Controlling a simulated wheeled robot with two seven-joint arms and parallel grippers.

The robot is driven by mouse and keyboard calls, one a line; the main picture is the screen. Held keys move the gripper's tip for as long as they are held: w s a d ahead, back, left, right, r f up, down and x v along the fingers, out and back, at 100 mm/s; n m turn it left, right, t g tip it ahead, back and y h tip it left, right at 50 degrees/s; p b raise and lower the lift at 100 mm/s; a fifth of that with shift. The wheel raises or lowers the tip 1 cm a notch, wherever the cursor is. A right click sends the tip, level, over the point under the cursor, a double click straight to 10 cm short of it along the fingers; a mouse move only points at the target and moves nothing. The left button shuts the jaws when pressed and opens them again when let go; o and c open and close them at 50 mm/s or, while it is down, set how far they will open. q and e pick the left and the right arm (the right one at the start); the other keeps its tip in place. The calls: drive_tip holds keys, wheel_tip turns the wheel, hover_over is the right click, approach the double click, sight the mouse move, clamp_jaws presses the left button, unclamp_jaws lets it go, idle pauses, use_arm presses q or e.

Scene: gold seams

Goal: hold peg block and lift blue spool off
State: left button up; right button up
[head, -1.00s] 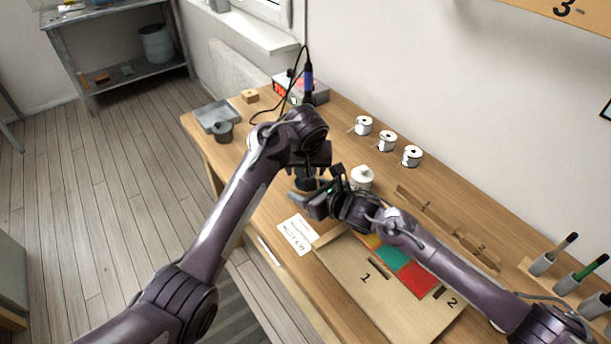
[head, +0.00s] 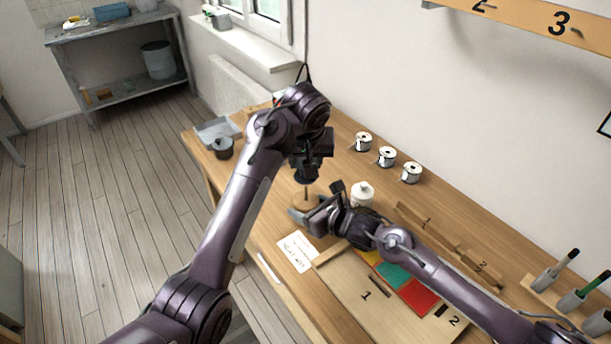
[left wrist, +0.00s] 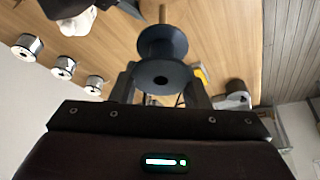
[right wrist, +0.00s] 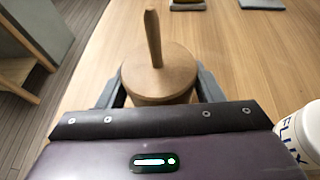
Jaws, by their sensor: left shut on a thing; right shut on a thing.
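The dark blue spool (left wrist: 162,62) is between the fingers of my left gripper (left wrist: 160,84), which is shut on it. In the head view the spool (head: 305,175) hangs above the peg block. The peg block (right wrist: 160,74) is a round wooden base with an upright peg. Its bare peg shows up to the rounded tip in the right wrist view, with no spool around it. My right gripper (right wrist: 158,92) is shut on the base from both sides. In the head view the block (head: 300,201) stands on the bench, partly hidden by the right gripper (head: 304,210).
A white jar (head: 362,194) stands close beside the right gripper. Several white spools (head: 387,157) line the back. A grey tray (head: 218,131) and dark cup (head: 223,148) are at the left end. A board with coloured patches (head: 368,300) and a paper card (head: 297,251) lie in front.

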use_arm(q)
drive_tip(key=shift+r, duration=1.2)
use_arm(e)
drive_tip(key=o, duration=1.2)
drive_tip(key=v, duration=1)
drive_tip(key=shift+s+d+r, duration=0.2)
drive_tip(key=shift+d, duration=0.05)
drive_tip(key=shift+s+d+r, duration=0.3)
drive_tip(key=shift+s+d, duration=0.05)
drive_tip(key=shift+s, duration=0.15)
use_arm(q)
drive_tip(key=shift+f, duration=0.1)
